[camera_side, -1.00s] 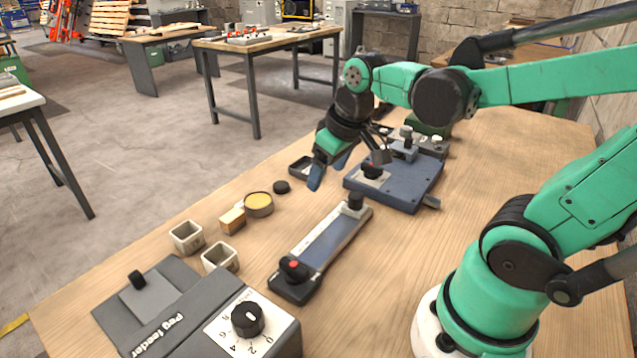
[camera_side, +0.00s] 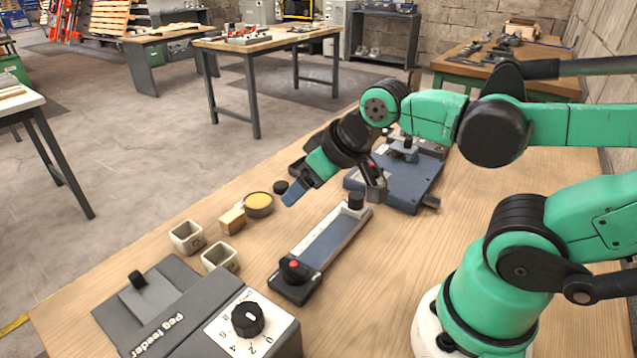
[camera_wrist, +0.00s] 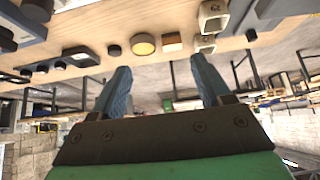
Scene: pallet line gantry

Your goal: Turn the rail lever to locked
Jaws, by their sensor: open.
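A long rail unit (camera_side: 326,243) lies on the wooden bench in the side view. It has a black block with a red button (camera_side: 293,268) at its near end and a black knob (camera_side: 356,201) at its far end. I cannot tell which part is the rail lever or how it is set. My gripper (camera_side: 294,193) is in the air left of the rail's far end, tilted down to the left, touching nothing. In the wrist view my gripper (camera_wrist: 163,82) shows two blue fingers wide apart with nothing between them.
A blue fixture plate (camera_side: 412,190) stands behind the rail, partly hidden by my wrist. A yellow-filled round dish (camera_side: 258,203), a wooden block (camera_side: 232,220) and two white cups (camera_side: 187,237) stand left of the rail. The peg feeder (camera_side: 190,315) is at the front.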

